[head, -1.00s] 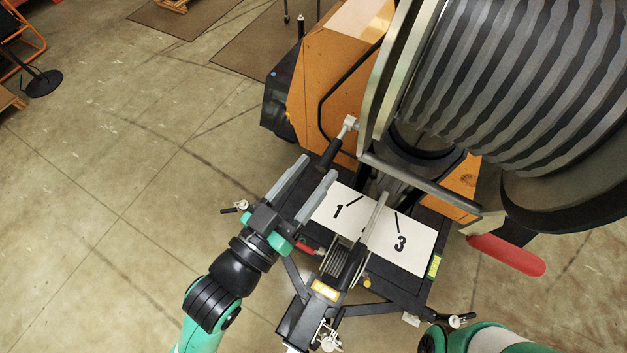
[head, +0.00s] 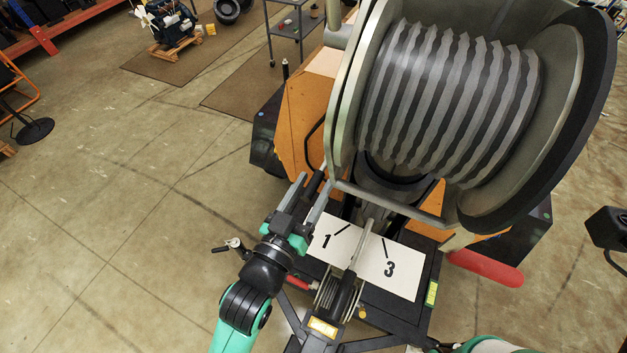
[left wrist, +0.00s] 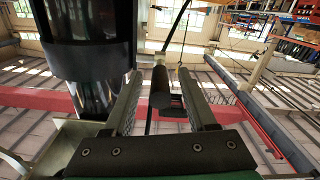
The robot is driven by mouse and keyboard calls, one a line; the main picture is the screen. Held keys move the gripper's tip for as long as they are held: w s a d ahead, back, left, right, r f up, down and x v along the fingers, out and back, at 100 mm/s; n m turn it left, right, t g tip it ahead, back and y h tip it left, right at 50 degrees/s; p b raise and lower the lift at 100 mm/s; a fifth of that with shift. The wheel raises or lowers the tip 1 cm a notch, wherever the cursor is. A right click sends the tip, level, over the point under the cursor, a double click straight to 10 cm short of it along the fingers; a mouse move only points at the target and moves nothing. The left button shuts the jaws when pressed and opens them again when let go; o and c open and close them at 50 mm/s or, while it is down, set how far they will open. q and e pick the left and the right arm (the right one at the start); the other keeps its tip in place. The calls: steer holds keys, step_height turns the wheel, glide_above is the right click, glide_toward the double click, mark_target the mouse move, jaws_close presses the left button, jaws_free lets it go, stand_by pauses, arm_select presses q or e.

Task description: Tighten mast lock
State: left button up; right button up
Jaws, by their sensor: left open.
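The mast lock appears to be the black cylindrical handle (head: 315,185) at the lower left of the large ribbed mast drum (head: 450,95). My left gripper (head: 316,182) is open, with its two grey fingers on either side of the handle in the head view. The handle's far end is partly hidden. My right gripper is out of view.
A white plate (head: 405,275) marked 1 and 3 lies on the black trailer frame beside my left gripper. A winch (head: 335,292) stands just right of the wrist. A red handle (head: 487,268) juts out at right.

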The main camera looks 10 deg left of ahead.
arm_select(q)
steer(key=shift+w+d, duration=0.1)
steer(key=shift+w, duration=0.35)
jaws_close()
stand_by(1.1)
